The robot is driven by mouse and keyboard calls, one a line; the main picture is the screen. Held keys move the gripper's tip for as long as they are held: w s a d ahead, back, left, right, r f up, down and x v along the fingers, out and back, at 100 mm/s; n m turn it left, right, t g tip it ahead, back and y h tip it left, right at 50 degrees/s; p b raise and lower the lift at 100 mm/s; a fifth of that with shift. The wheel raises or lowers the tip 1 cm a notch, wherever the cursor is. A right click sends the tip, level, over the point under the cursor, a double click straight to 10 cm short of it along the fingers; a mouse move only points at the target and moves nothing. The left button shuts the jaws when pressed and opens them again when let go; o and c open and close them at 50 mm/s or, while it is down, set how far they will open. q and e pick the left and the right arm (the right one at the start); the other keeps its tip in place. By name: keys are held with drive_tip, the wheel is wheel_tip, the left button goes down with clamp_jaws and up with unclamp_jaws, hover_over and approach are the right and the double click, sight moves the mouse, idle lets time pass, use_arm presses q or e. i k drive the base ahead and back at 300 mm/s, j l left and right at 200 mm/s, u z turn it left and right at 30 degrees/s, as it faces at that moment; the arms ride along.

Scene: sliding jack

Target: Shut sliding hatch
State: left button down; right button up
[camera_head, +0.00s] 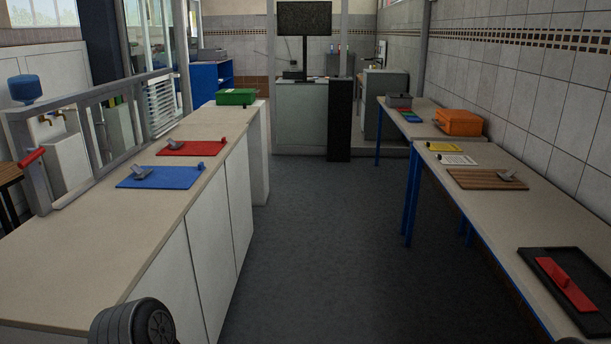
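A grey-framed hatch (90,98) stands along the left edge of the left counter. A red handle (32,157) sticks out from its near end, low beside the near post. The opening shows taps and a room beyond, so the hatch looks at least partly open; how far its panel has slid is hard to tell. A rounded dark grey part of my arm shows at the bottom edge, left of centre, well apart from the hatch and handle. Neither of my grippers is in view.
The left counter (150,217) holds a blue board (160,178), a red board (192,147) and a green case (236,97). The right table (500,215) holds a black tray (585,310) with a red piece and an orange case (459,122). The floor between is clear.

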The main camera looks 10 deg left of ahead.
sight(98, 173)
drive_tip(key=i, duration=2.55)
drive_tip(key=i+u, duration=0.15)
drive_tip(key=i, duration=0.35)
drive_tip(key=i+l+u, duration=0.2)
drive_tip(key=i, duration=0.3)
drive_tip(key=i+l+u, duration=0.15)
drive_tip(key=i, duration=0.35)
drive_tip(key=i+l+u, duration=0.2)
drive_tip(key=i, duration=0.3)
drive_tip(key=i+l+u, duration=0.95)
drive_tip(key=l+u, duration=0.2)
